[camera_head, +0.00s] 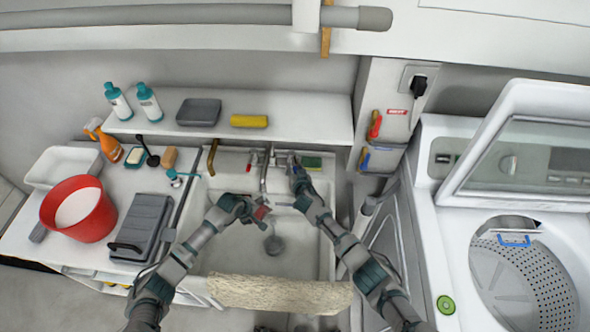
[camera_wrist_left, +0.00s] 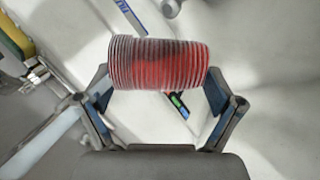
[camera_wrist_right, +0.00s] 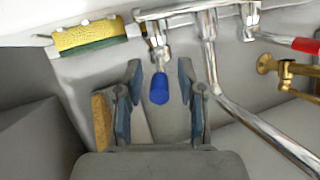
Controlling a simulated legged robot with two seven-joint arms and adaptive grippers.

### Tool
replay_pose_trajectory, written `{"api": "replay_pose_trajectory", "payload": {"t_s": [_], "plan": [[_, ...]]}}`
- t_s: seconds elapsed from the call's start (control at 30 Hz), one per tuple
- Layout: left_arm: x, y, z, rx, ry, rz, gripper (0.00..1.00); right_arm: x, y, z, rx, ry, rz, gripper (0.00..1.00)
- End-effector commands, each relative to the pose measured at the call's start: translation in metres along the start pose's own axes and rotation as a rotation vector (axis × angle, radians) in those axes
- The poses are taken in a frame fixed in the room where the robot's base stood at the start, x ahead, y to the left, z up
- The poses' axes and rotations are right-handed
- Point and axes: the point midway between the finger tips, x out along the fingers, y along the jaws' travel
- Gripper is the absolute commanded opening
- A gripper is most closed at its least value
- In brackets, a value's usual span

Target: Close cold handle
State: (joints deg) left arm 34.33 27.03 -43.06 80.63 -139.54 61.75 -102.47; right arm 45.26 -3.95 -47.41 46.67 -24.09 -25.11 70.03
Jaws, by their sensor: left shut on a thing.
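The cold handle, a blue-tipped tap lever (camera_wrist_right: 159,88), shows in the right wrist view below the chrome faucet (camera_wrist_right: 212,65). My right gripper (camera_wrist_right: 160,80) is open, with one finger on each side of the blue lever; I cannot tell whether they touch it. In the head view my right gripper (camera_head: 294,168) is at the right end of the faucet (camera_head: 265,172) and hides the lever. The red-tipped lever (camera_wrist_right: 305,45) is at right. My left gripper (camera_head: 248,208) is shut on a red ribbed cup (camera_wrist_left: 160,65) over the sink.
The sink (camera_head: 215,262) lies below both grippers, with a beige cloth (camera_head: 280,294) over its front edge. A yellow-green sponge (camera_head: 312,163) lies right of the faucet. A brass tap (camera_head: 212,158) stands at left. A washing machine (camera_head: 440,265) with raised lid is at right.

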Motion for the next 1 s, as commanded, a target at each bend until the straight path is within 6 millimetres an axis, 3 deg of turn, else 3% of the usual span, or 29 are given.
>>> {"api": "replay_pose_trajectory", "payload": {"t_s": [0.03,0.17,0.2,0.57,1.0], "plan": [[0.0,0.0,0.0,0.0,0.0,0.0,0.53,0.0,0.0,0.0,0.0,0.0,0.0,0.37],[0.0,0.0,0.0,0.0,0.0,0.0,0.53,0.0,0.0,0.0,0.0,0.0,0.0,0.04],[0.0,0.0,0.0,0.0,0.0,0.0,0.53,0.0,0.0,0.0,0.0,0.0,0.0,0.0],[0.0,0.0,0.0,0.0,0.0,0.001,0.53,0.001,-0.004,-0.001,0.012,0.007,0.021,0.0],[0.0,0.0,-0.001,0.0,-0.001,0.0,0.53,0.005,-0.022,0.002,0.094,0.043,0.225,0.0]]}}
